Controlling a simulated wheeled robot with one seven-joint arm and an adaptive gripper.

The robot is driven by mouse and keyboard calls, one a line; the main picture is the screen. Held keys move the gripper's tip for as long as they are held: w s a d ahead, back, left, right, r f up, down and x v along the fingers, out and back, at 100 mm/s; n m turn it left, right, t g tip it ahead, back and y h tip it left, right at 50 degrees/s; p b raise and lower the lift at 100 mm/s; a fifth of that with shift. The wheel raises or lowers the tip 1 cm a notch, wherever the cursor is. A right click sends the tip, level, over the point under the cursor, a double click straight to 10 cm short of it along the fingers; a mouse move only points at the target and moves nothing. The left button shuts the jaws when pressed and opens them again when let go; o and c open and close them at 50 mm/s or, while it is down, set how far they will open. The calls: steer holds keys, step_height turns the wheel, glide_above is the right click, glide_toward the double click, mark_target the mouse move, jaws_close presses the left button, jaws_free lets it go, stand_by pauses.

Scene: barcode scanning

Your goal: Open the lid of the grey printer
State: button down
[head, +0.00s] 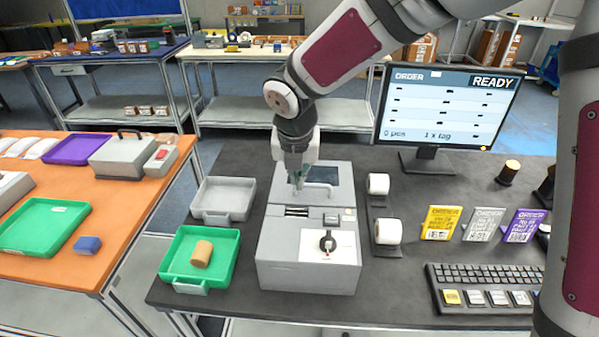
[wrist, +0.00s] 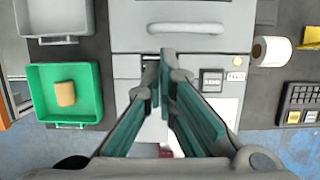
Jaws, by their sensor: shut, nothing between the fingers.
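The grey printer (head: 306,262) stands on the dark table in the middle of the head view. Its lid (head: 343,192) is on the rear part of the top, has a dark window and a light handle, and looks closed. In the wrist view the lid (wrist: 130,38) fills the top, with the curved handle (wrist: 187,28) across it. My gripper (head: 297,184) is above the left part of the printer top, pointing down. In the wrist view the gripper (wrist: 163,55) is shut and empty, its fingertips below the handle and apart from it in the picture.

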mark_target(298, 199)
steer(key=x, duration=0.7)
steer(key=shift+f, duration=0.25)
steer(key=shift+r, duration=0.1)
steer(key=shift+w+r, duration=0.1)
steer(key=shift+r, duration=0.25)
steer(key=w+r+b, duration=0.1)
steer(key=w+r, duration=0.8)
steer(key=r, duration=0.2)
steer(key=shift+d, duration=0.15)
steer(key=shift+s+r, duration=0.1)
stand_by(0.6)
